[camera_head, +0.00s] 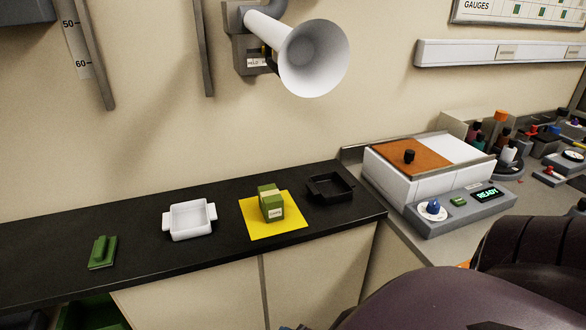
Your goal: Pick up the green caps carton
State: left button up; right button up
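The green caps carton (272,207) stands upright on a yellow square mat (291,226) on the black counter. It has a pale band over its top and a small white label on its front. Nothing touches or covers it. Neither of my grippers shows in the head view, so their state and distance from the carton are hidden.
A white handled tray (189,233) is left of the mat, and a black tray (330,199) is right. An instrument (415,170) with a READY display is at right. A large dark rounded shape blocks the lower right.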

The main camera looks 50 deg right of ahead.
aim_at(270, 200)
jog(key=z, duration=1.35)
